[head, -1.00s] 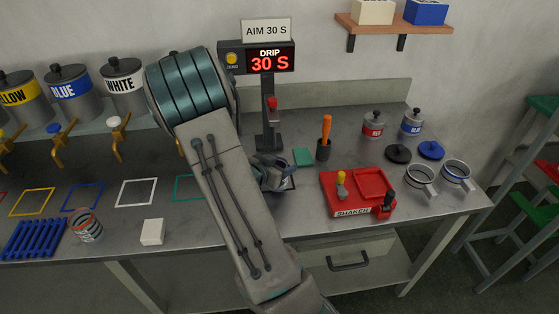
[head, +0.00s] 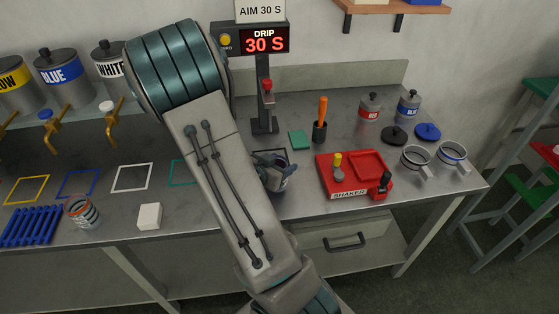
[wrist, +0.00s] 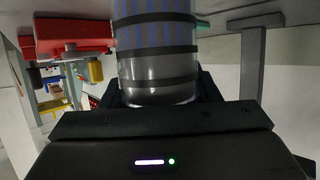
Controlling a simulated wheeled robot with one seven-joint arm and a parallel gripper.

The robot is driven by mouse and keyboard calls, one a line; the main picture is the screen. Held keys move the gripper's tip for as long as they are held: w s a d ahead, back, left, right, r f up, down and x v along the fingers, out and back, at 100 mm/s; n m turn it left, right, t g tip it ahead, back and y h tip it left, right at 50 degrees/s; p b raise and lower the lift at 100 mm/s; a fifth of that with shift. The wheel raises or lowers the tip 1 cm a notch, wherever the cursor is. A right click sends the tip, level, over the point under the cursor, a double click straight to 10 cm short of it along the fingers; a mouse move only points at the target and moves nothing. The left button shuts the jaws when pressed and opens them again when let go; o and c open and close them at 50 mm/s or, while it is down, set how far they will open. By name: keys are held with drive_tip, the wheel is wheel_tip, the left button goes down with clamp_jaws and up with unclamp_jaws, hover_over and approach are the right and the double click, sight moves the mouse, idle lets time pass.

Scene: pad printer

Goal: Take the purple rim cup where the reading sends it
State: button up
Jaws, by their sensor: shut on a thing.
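The held cup (head: 281,182) is a clear-sided cup with dark bands, partly hidden behind my arm. In the wrist view the cup (wrist: 157,75) fills the top middle, with bluish-purple tint above and grey contents; its rim is out of that view. My gripper (head: 268,166) is shut on its side, in front of the drip meter. The meter (head: 265,40) reads DRIP 30 S in red, and the sign (head: 260,11) above it says AIM 30 S.
Coloured square outlines, including yellow (head: 27,190), blue (head: 79,184), white (head: 132,177) and teal (head: 181,172), lie on the bench. An orange-rimmed cup (head: 82,213) and white block (head: 149,216) stand left. A red shaker (head: 345,172) and two handled cups (head: 416,160) stand right.

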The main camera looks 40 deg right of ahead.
drive_tip(key=shift+r, duration=0.1)
drive_tip(key=shift+r+p, duration=2.35)
drive_tip(key=shift+r, duration=0.1)
